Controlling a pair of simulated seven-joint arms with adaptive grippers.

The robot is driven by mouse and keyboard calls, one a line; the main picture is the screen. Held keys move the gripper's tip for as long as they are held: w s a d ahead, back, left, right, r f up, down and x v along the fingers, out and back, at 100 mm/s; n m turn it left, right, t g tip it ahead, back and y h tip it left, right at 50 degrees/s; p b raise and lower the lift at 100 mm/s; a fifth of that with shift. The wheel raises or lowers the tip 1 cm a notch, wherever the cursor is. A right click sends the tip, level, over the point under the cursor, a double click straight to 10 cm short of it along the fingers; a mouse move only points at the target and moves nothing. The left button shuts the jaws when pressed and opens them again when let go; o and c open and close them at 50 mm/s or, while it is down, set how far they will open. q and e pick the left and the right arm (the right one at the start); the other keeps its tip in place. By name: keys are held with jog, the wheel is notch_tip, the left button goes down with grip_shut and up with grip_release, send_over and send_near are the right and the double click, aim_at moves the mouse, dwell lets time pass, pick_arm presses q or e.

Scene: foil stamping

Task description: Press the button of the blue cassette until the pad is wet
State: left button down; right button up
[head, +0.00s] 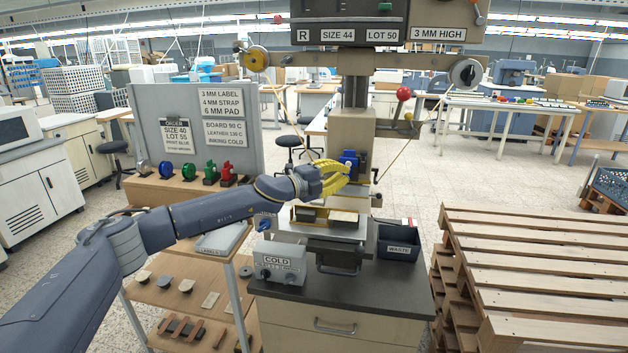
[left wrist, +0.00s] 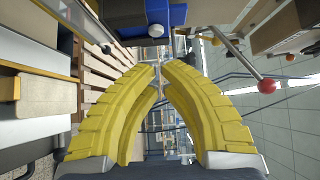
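The blue cassette (head: 350,158) sits on the column of the press, under the head. In the left wrist view the blue cassette (left wrist: 156,12) is at the top edge, with a round pale button (left wrist: 157,31) facing down in the picture. My left gripper (head: 347,176) is just in front of and below the cassette in the head view. My right gripper is in neither view.
Below the gripper is the press bed (head: 327,222) with a yellow-edged fixture. A grey COLD control box (head: 280,262) and a dark WASTE bin (head: 398,243) flank it. A red-knobbed lever (head: 404,94) stands at right. Wooden pallets (head: 530,265) are stacked further right.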

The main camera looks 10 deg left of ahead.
pick_arm(q)
jog(key=v, duration=0.8)
